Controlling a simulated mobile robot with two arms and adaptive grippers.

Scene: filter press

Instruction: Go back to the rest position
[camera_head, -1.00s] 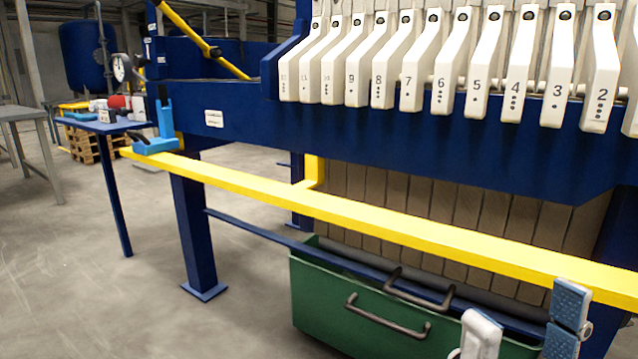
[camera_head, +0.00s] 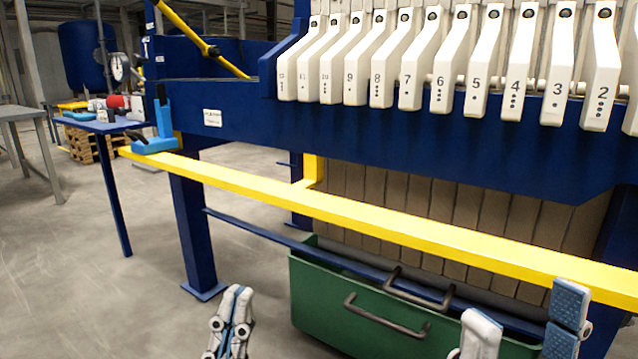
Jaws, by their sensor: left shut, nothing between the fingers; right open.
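My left gripper (camera_head: 236,293) shows at the bottom, left of the green bin. Its two fingers are together with nothing between them. My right gripper (camera_head: 524,308) is at the bottom right, in front of the bin's right part. Its fingers are wide apart, one with blue pads, and nothing is between them. Both arms are cut off by the lower edge of the view. The filter press frame (camera_head: 400,138) is blue and carries a row of numbered white plate handles (camera_head: 439,65).
A yellow rail (camera_head: 350,215) crosses in front of the press, above both grippers. The green bin (camera_head: 335,310) with dark handles stands under the press. A blue bracket (camera_head: 165,125) sits at the rail's left end. A blue table (camera_head: 100,122) is farther left. The floor at lower left is clear.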

